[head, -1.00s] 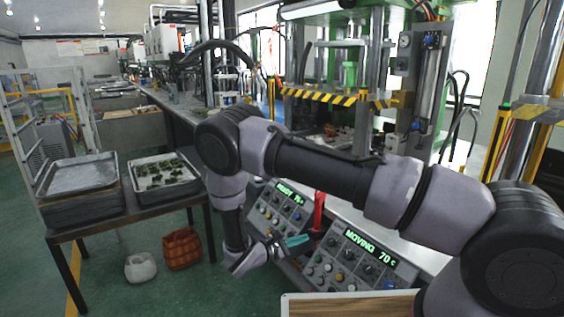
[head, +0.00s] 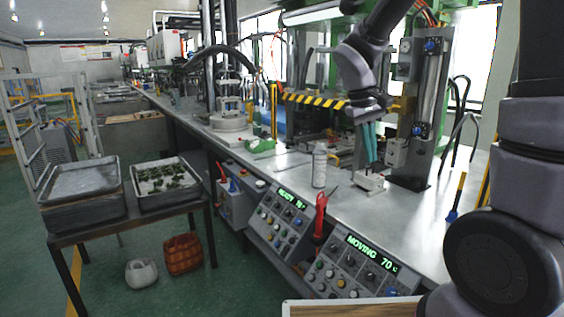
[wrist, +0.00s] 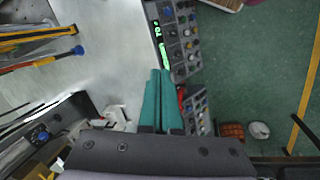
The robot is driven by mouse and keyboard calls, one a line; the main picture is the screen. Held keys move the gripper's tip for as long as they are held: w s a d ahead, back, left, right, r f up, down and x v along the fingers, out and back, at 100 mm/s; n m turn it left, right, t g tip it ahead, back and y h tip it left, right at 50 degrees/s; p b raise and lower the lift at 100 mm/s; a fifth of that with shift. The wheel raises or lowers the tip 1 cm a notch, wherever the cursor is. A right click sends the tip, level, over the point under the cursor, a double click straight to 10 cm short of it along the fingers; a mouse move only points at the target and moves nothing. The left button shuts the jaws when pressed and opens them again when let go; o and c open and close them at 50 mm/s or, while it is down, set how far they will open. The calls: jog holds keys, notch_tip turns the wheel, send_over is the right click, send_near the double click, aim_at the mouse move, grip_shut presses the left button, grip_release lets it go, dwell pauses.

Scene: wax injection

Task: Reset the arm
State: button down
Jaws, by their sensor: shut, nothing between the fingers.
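My gripper (head: 370,143) has teal fingers and hangs pointing down above the right part of the metal workbench (head: 395,215), in front of the green press. Its fingers are together with nothing between them. In the wrist view the gripper (wrist: 158,85) shows its teal fingers side by side, with the bench on the left and the control panels on the right. My arm is raised, coming down from the top of the head view.
A white spray can (head: 319,166) stands on the bench near a small white block (head: 370,184). Two control panels (head: 345,268) line the bench front. A side table holds trays (head: 165,184). Baskets (head: 183,253) stand on the floor. A striped bar (head: 315,99) crosses the press.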

jog(key=s+d+r+m+t+y, duration=0.3)
jog(key=s+r+m+t+y, duration=0.2)
jog(key=s+r, duration=0.7)
jog(key=shift+s+r+m+t, duration=0.2)
jog(key=shift+r+m+t, duration=0.4)
jog(key=shift+m+t, duration=0.3)
dwell(0.8)
